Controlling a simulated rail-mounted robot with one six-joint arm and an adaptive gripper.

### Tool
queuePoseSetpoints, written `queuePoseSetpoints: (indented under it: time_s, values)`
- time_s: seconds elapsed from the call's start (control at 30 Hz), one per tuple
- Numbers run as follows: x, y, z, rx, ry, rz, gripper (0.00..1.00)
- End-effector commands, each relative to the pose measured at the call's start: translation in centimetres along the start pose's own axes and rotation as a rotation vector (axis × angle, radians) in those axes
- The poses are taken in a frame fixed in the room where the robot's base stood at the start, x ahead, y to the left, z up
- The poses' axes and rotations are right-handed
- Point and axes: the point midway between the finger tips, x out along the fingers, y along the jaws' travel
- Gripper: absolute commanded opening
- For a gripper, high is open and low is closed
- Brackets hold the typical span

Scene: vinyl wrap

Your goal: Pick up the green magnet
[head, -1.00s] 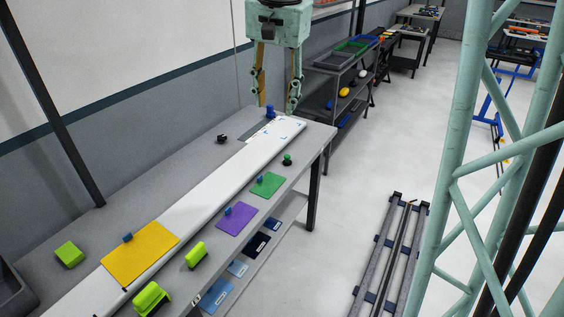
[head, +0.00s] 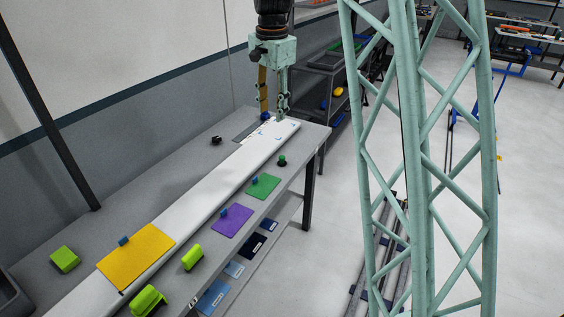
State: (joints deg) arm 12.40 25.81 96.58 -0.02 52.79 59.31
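The green magnet (head: 282,160), a small green knob on a dark base, stands on the grey table near its right edge, just beyond the green sheet. My gripper (head: 273,116) hangs fingers-down over the far end of the table, beyond and slightly left of the magnet in the picture. Its two fingers are apart with a gap between them. The gripper is away from the green magnet. A blue magnet (head: 266,117) shows by the left fingertip; whether they touch cannot be told.
A long white panel (head: 215,185) runs along the table. A black piece (head: 216,140) and lime tools (head: 193,257) are around. A shelf (head: 313,85) stands behind.

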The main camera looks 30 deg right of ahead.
Motion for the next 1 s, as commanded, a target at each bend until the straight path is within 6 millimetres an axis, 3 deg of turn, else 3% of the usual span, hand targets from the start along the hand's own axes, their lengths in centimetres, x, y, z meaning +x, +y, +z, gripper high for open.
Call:
queuePoseSetpoints:
  time_s: [0.5, 0.8, 1.0]
  values:
    - [8.7, -3.8, -5.9, 0.210, -0.018, 0.042, 0.39]
    - [14.1, -5.4, -9.0, 0.327, -0.025, 0.065, 0.39]
    - [16.7, -5.9, -10.5, 0.385, -0.027, 0.076, 0.39]
